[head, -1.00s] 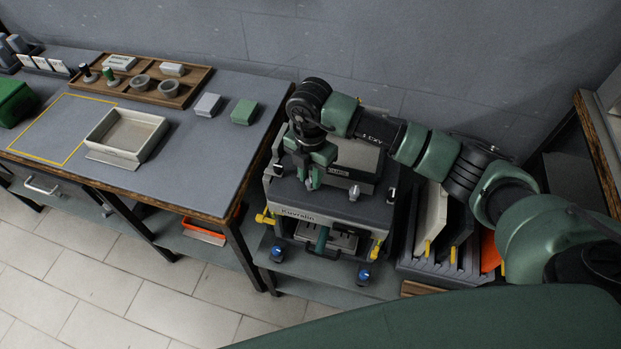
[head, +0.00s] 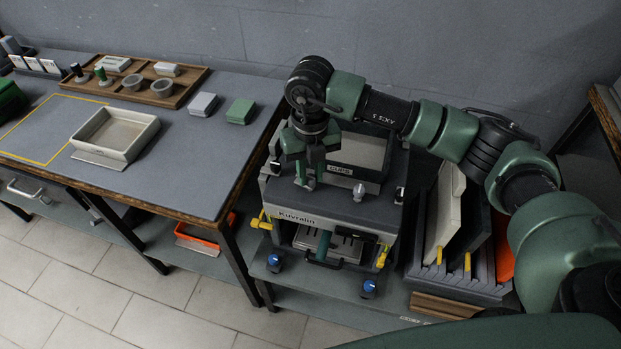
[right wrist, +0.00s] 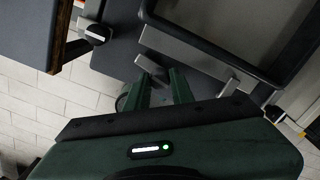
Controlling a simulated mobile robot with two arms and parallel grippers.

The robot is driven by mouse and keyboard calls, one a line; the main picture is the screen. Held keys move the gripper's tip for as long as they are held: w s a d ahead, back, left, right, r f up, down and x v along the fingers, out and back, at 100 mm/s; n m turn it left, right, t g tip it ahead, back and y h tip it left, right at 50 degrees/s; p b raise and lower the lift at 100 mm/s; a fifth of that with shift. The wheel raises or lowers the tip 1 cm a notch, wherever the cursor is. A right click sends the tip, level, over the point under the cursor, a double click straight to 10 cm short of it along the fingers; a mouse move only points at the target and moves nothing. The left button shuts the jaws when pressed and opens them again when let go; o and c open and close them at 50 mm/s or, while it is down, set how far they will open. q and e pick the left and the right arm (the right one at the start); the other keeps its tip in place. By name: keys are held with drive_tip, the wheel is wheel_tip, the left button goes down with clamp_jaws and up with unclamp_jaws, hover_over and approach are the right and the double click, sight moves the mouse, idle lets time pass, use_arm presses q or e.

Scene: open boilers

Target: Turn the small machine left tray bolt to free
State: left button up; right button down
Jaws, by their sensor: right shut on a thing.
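The small machine (head: 335,226), grey and marked "Kuvralin", stands on a low shelf right of the table. A dark-rimmed tray (head: 357,160) sits on its top, and also shows in the right wrist view (right wrist: 215,55). My right gripper (head: 306,182) points down at the left front of this tray. In the right wrist view its fingers (right wrist: 160,88) are shut at a small grey bolt piece (right wrist: 149,65), apparently the left tray bolt. The fingers partly hide it, so its turn angle is unclear. The right bolt (head: 358,193) stands free. My left gripper is out of view.
A rack (head: 463,285) with upright panels stands close right of the machine. The table (head: 215,150) at left holds a pale tray (head: 115,136), a wooden organiser (head: 187,88) and small boxes. A black-and-silver knob (right wrist: 96,34) sits at the machine's left edge.

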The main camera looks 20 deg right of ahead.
sight(310, 177)
drive_tip(key=shift+n+b, duration=0.75)
drive_tip(key=shift+n, duration=0.35)
drive_tip(key=c, duration=1.2)
unclamp_jaws()
wheel_tip(310, 177, up, 7)
drive_tip(key=shift+f+b, duration=0.15)
drive_tip(key=shift+b, duration=0.4)
drive_tip(key=shift+r, duration=0.6)
